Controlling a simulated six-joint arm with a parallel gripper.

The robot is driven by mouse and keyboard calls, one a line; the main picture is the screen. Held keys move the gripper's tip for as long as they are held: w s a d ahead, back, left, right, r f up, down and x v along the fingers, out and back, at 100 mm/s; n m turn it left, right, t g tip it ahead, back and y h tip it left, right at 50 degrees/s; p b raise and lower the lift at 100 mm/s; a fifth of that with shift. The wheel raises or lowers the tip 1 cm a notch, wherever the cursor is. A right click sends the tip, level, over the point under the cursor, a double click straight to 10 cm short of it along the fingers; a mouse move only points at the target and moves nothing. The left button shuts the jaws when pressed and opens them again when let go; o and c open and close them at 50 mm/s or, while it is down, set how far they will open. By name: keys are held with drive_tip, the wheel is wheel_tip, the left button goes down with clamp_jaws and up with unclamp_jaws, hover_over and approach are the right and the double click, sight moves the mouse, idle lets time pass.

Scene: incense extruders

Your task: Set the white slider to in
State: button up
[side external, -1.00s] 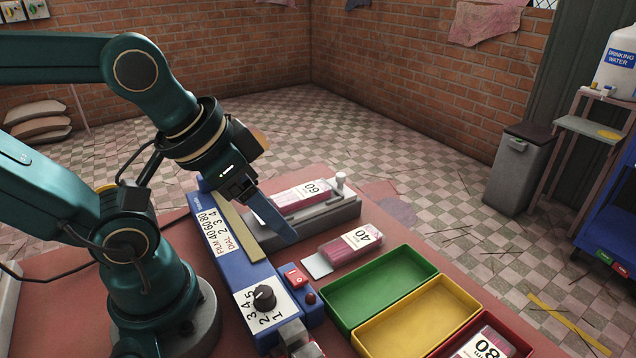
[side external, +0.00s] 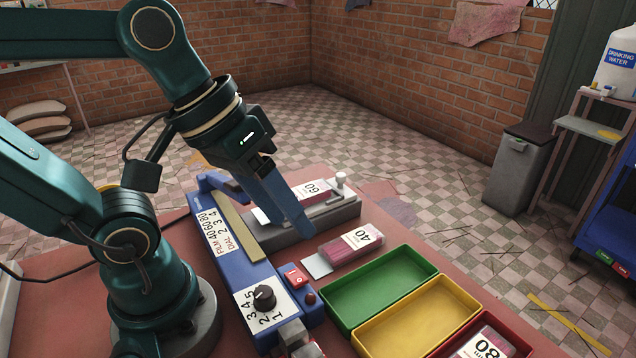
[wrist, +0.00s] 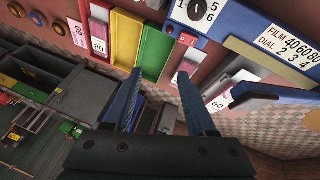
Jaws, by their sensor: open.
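The white slider, seen as a short white knob (side external: 341,181), stands upright at the far right end of the grey fixture (side external: 347,211). A pink pack labelled 60 (side external: 316,190) lies in that fixture beside the knob. My gripper (side external: 299,228) is tilted down over the near side of the fixture, left of the knob and apart from it. Its blue fingers cover part of the fixture and pack. In the wrist view my gripper (wrist: 162,76) shows two spread fingers with nothing between them. I cannot make out the knob in the wrist view.
The blue sealer (side external: 230,255) with its dial (side external: 264,296) and red switch (side external: 296,277) runs along the left. A pack labelled 40 (side external: 350,243) lies in front. Green (side external: 335,320), yellow (side external: 365,342) and red (side external: 527,350) trays stand nearer right. Table behind the fixture looks clear.

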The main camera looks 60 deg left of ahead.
drive_tip(key=w+d+r+n+g+h, duration=0.1)
drive_tip(key=w+r+n+g+h, duration=0.1)
drive_tip(key=w+n+h, duration=0.35)
drive_tip(key=n+t+h, duration=0.3)
drive_tip(key=n+t, duration=0.3)
drive_tip(key=n, duration=1.1)
hover_over(340, 174)
drive_tip(key=s+a, duration=0.1)
drive_tip(key=s, duration=0.2)
drive_tip(key=f, duration=0.8)
drive_tip(key=shift+w+a, duration=0.1)
drive_tip(key=shift+w, duration=0.1)
drive_tip(key=shift+n+t+y, duration=0.35)
drive_tip(key=shift+n+t, duration=0.05)
drive_tip(key=shift+n, duration=0.45)
drive_tip(key=a+f, duration=0.1)
drive_tip(key=s+a+f, duration=0.1)
drive_tip(key=a+f, duration=0.1)
drive_tip(key=shift+s+f, duration=0.25)
drive_tip(key=shift+s, duration=0.05)
drive_tip(key=shift+x, duration=2.5)
clamp_jaws()
